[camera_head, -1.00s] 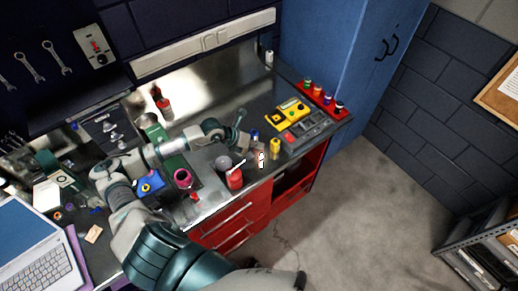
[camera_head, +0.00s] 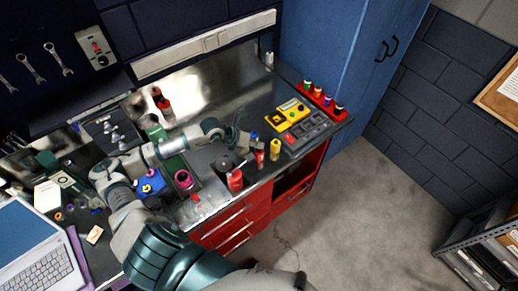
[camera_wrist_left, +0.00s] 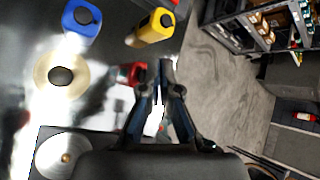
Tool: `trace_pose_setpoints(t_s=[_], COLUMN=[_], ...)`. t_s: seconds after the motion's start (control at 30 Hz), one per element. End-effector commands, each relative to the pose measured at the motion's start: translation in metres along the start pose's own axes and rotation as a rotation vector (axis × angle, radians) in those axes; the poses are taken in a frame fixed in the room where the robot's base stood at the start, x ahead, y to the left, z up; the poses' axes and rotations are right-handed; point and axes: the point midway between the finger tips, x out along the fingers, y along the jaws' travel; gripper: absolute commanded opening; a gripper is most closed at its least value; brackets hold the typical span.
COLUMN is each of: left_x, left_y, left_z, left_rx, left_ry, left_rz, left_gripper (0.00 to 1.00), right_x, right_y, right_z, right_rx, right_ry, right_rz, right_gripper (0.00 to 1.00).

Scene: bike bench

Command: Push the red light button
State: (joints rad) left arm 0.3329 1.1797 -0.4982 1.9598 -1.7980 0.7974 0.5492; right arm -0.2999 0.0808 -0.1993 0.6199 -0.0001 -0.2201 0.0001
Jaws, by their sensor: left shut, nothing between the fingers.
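A pale switch plate (camera_head: 97,47) with a small red part is on the dark wall at upper left in the head view. I cannot tell for sure whether that red part is the light button. My left gripper (camera_head: 250,146) is over the bench, far to the right of the plate and lower in the picture. In the left wrist view the fingers (camera_wrist_left: 165,65) are shut with nothing between them. A small red object (camera_wrist_left: 132,72) is just left of the fingertips there. My right gripper is in neither view.
A yellow bottle (camera_head: 275,149) and a red container (camera_head: 235,180) stand near the bench's front edge. A yellow device (camera_head: 288,113) and a red rack (camera_head: 325,99) are at right. Wrenches (camera_head: 31,67) hang left of the plate. A laptop (camera_head: 38,250) is at lower left.

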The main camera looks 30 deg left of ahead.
Motion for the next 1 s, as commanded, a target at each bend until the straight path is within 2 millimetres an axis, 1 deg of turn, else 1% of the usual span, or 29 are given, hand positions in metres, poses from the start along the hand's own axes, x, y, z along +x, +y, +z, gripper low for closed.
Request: trace_pose_setpoints(t_s=[0.27, 0.73, 0.83, 1.0], left_x=[-0.003, -0.038, -0.042, -0.042], left_y=[-0.002, -0.027, -0.03, -0.03], left_z=[0.002, 0.028, 0.031, 0.03], left_rx=[0.0, 0.001, 0.0, -0.001], left_ry=[0.0, -0.002, -0.001, 0.0], left_rz=[0.0, 0.0, 0.0, 0.0], left_gripper=[0.0, 0.0, 0.0, 0.0], right_x=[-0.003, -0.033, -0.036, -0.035], right_y=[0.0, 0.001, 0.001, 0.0], right_z=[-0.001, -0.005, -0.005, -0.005], right_rx=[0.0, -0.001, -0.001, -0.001], right_ry=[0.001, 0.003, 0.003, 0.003], right_rz=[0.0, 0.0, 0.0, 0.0], right_gripper=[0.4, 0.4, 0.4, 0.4])
